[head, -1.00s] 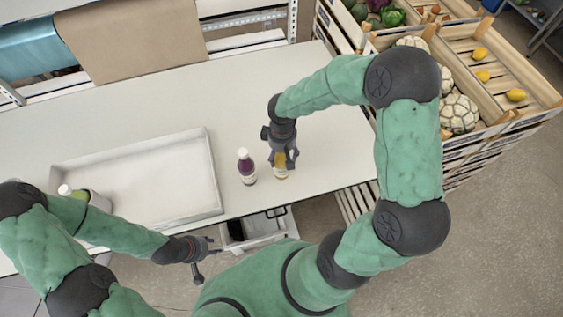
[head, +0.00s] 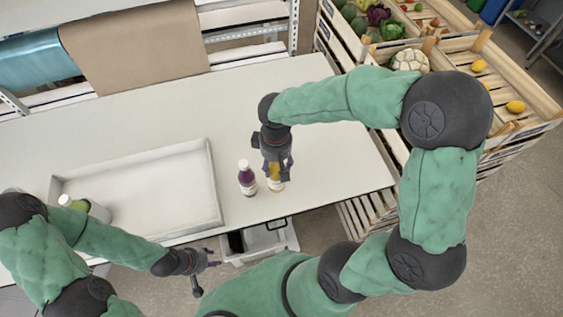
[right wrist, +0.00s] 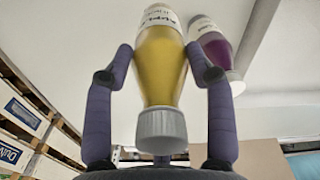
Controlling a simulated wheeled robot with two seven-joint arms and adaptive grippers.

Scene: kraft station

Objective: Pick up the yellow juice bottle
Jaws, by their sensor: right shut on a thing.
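The yellow juice bottle (head: 276,184) is near the front edge of the white table, right of a purple bottle (head: 247,181). My right gripper (head: 275,168) is shut on it from above and hides its upper part. In the right wrist view the yellow bottle (right wrist: 161,68) sits between the two fingers, its grey cap toward the palm. The purple bottle (right wrist: 212,50) is just beside it there. Whether the yellow bottle touches the table is hard to tell. My left gripper (head: 209,274) is open and empty, in front of the table edge.
A shallow grey-white tray (head: 213,180) lies on the table at left. Wooden produce crates (head: 500,85) stand at right. The table behind the bottles is clear.

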